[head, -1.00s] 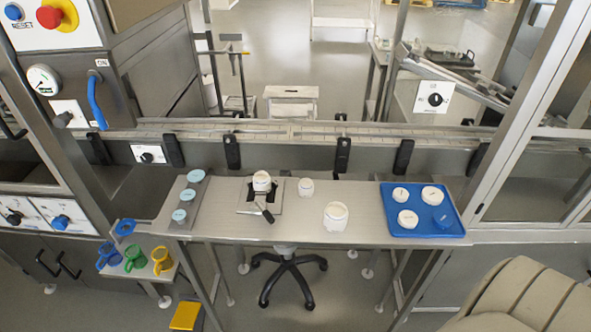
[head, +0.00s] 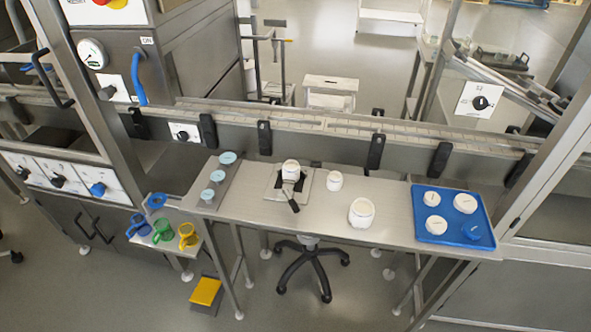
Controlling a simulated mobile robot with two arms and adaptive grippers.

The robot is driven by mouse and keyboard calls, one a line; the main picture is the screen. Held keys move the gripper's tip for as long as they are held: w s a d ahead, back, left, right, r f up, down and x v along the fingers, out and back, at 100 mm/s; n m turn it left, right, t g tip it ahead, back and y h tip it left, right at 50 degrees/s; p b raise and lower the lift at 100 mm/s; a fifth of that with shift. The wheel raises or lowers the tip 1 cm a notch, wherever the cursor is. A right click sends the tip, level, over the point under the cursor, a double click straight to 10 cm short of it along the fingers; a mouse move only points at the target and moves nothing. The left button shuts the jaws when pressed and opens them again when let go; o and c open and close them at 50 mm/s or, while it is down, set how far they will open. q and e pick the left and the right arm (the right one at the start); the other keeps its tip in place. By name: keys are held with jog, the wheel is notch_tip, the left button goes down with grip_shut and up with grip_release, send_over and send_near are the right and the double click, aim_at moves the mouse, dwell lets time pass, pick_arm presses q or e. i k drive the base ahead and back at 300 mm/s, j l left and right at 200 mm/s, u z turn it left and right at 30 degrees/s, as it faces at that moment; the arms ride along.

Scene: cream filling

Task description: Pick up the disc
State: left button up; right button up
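Light blue round discs lie on a narrow grey plate at the left end of the steel table: a far one (head: 227,157), a middle one (head: 217,175) and a near one (head: 208,194). Other round pieces lie on the blue tray (head: 421,236) at the right end: white ones such as this white lid (head: 436,225), and a blue one (head: 472,231). I cannot tell which piece is the disc meant. Neither of my grippers is in view.
A white jar (head: 291,169) stands on a small plate with a black handle. A small jar (head: 334,180) and a larger jar (head: 361,212) stand right of it. Coloured rings with handles, including a green one (head: 163,230), sit on a side shelf. A yellow pedal (head: 206,291) is below.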

aim_at(217, 175)
jog(key=i+j, duration=0.45)
jog(key=i+j+u, duration=0.1)
jog(key=i+j, duration=0.35)
jog(key=i, duration=0.2)
